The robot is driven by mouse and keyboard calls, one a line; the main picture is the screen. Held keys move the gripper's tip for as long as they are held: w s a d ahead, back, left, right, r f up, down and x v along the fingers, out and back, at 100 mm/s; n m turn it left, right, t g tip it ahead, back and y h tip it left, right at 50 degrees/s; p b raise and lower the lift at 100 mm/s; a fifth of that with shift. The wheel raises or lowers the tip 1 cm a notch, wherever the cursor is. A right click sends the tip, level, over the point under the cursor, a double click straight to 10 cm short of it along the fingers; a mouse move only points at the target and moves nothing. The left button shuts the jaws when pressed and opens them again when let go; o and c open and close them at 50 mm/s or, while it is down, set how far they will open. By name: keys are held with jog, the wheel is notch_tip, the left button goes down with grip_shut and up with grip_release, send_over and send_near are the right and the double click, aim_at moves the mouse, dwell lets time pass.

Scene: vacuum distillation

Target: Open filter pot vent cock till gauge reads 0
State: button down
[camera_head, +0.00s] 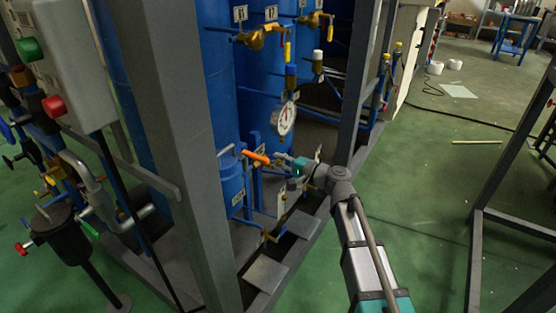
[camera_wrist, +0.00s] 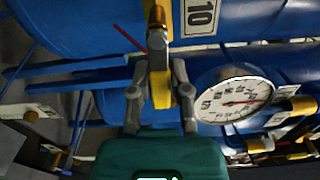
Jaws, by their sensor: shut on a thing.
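My gripper (camera_head: 274,161) reaches in low between the frame posts, beside an orange-yellow cock handle (camera_head: 256,157). In the wrist view my gripper's fingers (camera_wrist: 159,88) are closed on both sides of a yellow lever handle (camera_wrist: 161,92). Its brass-coloured end (camera_wrist: 157,16) lies beside a white label reading 10 (camera_wrist: 200,17). The fingers hide part of the lever. A round white gauge (camera_wrist: 232,97) with a reddish needle is to the right of the fingers; it also shows in the head view (camera_head: 284,117), above my gripper. I cannot read its value.
Blue vessels (camera_head: 216,75) stand behind the cock. A thick grey post (camera_head: 178,130) rises left of my gripper, and another post (camera_head: 361,80) stands to the right. Brass valves with yellow handles (camera_head: 257,37) sit higher up. Green floor (camera_head: 430,190) is open to the right.

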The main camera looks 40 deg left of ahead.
jog(key=shift+w+d, duration=0.1)
jog(key=shift+w, duration=0.1)
jog(key=c, duration=0.7)
grip_release()
jog(key=shift+o, duration=0.7)
jog(key=shift+s, duration=0.15)
jog(key=d, duration=1.2)
jog(key=shift+w, duration=0.4)
